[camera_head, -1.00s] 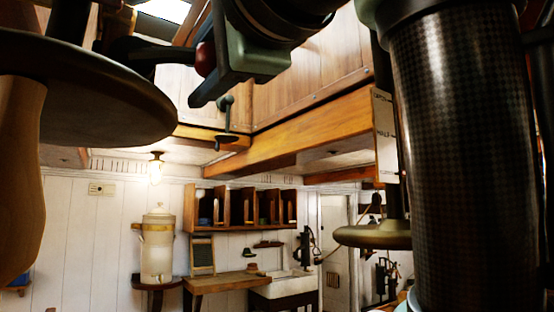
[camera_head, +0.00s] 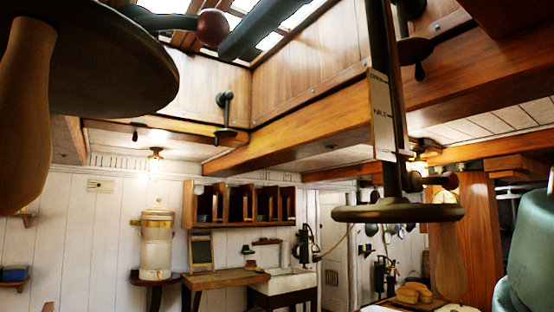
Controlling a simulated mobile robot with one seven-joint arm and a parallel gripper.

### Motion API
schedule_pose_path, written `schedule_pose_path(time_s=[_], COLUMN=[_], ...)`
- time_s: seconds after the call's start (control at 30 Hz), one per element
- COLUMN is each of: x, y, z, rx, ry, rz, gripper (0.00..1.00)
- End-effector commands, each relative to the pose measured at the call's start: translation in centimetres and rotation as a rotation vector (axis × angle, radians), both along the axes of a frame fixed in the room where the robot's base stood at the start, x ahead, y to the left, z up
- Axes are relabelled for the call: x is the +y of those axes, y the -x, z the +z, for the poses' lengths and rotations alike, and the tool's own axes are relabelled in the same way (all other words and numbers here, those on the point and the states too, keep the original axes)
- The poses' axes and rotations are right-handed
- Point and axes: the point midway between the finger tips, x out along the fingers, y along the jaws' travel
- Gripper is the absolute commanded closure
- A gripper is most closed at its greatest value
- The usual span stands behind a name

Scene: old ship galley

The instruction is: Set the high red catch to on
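A red ball knob (camera_head: 212,28), which looks like the high red catch, sits at the end of a dark green lever near the top left. The lever runs level from behind a large dark handwheel (camera_head: 95,75), seen from below. A dark green bar (camera_head: 265,28) slants up just right of the knob; I cannot tell what it belongs to or whether it touches. My gripper is not clearly visible. A pale green rounded part (camera_head: 530,245) at the right edge may be my arm. A second, lower red ball (camera_head: 446,180) shows behind another handwheel (camera_head: 398,213).
A wooden handle (camera_head: 28,110) hangs from the near handwheel. A dark upright shaft with a white marked plate (camera_head: 381,115) stands right of centre. Wooden beams (camera_head: 300,130) cross overhead. Shelves (camera_head: 245,203) and a counter lie far back. The middle is open.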

Motion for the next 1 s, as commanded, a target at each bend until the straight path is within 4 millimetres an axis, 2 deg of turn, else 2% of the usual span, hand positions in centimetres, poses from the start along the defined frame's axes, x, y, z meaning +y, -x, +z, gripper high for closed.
schedule_pose_path(time_s=[0.13, 0.33, 0.9, 1.0], x=[-1.7, -2.9, -3.0, -3.1], y=[2.4, 3.9, 4.1, 3.5], z=[-0.4, -0.3, -0.2, -0.4], rx=[-0.002, 0.000, 0.001, -0.012], ry=[0.001, 0.000, 0.001, 0.000], rz=[-0.001, 0.001, 0.001, -0.005], gripper=[0.26, 0.26, 0.26, 0.26])
